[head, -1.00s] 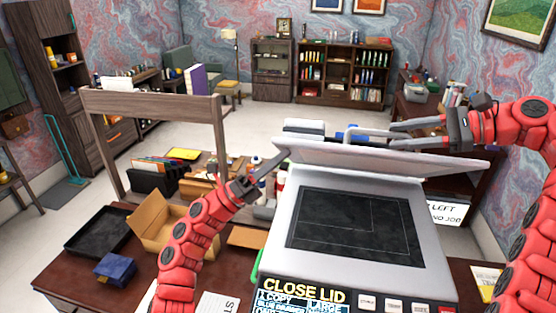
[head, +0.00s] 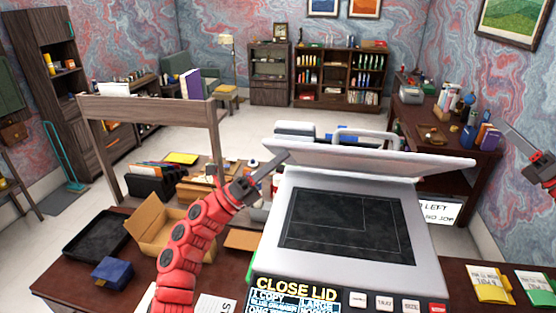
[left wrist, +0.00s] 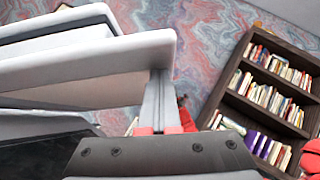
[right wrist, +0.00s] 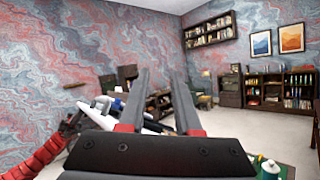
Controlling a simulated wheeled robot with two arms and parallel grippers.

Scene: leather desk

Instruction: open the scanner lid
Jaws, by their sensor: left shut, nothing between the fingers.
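The scanner (head: 400,245) stands on the desk with its lid (head: 370,156) raised, tilted up from the back. The dark glass bed (head: 345,225) is uncovered. The lid handle (head: 365,138) shows above the lid's top side. The screen (head: 297,294) reads "CLOSE LID". My left gripper (head: 285,158) is shut and empty at the lid's left edge. In the left wrist view its fingers (left wrist: 156,95) are together beside the lid's corner (left wrist: 150,50); I cannot tell whether they touch. My right gripper (head: 506,129) is open and empty, clear of the lid to the right; its spread fingers show in the right wrist view (right wrist: 158,90).
An open cardboard box (head: 170,225), a black tray (head: 97,232) and a blue box (head: 112,273) are on the desk's left. A wooden shelf frame (head: 150,110) stands behind them. Yellow (head: 488,283) and green (head: 537,287) packets lie at the right.

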